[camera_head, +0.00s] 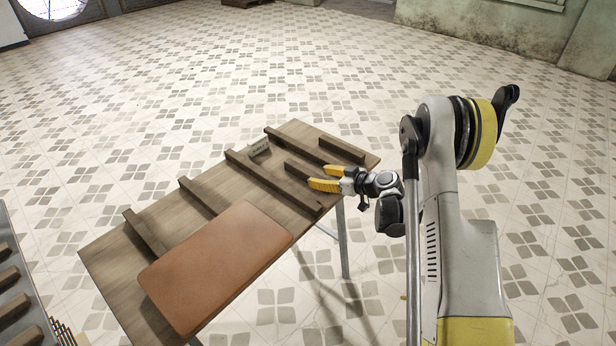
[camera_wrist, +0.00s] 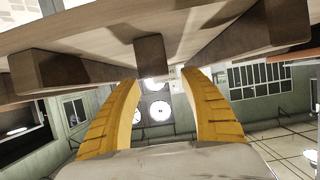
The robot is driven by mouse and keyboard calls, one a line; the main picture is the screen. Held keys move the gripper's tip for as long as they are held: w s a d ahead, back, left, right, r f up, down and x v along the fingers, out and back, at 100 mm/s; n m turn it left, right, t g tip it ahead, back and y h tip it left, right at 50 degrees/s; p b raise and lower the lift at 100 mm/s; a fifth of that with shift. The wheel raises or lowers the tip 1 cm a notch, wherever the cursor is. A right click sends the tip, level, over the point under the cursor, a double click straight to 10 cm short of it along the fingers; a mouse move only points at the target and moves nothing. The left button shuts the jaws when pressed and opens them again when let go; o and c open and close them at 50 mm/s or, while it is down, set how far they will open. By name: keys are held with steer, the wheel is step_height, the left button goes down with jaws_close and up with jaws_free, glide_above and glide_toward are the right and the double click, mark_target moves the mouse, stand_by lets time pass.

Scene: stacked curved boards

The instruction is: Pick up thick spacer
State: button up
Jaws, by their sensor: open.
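Several dark wooden bars lie across the tabletop (camera_head: 238,165); I cannot tell for sure which is the thick spacer. A short bar (camera_head: 298,170) lies between two longer bars, a front one (camera_head: 272,183) and a back one (camera_head: 316,146). My gripper (camera_head: 316,176) is at the table's right side, with its yellow fingers pointing left along the short bar. In the wrist view my gripper (camera_wrist: 160,76) is open and empty. The end of a middle bar (camera_wrist: 152,56) shows ahead, between the fingertips. Other bar ends show at left (camera_wrist: 55,72) and right (camera_wrist: 238,42).
A brown board (camera_head: 215,265) with rounded corners lies at the table's front. Two more bars (camera_head: 145,233) (camera_head: 197,195) lie to the left. A rack with slats (camera_head: 12,308) is at lower left. The tiled floor behind is clear.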

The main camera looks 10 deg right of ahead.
mark_target(308, 175)
steer(key=b+x, duration=0.2)
steer(key=x, duration=0.4)
steer(key=shift+w+a+f+b, duration=0.15)
steer(key=shift+f+b, duration=0.15)
steer(key=shift+r, duration=0.1)
jaws_close()
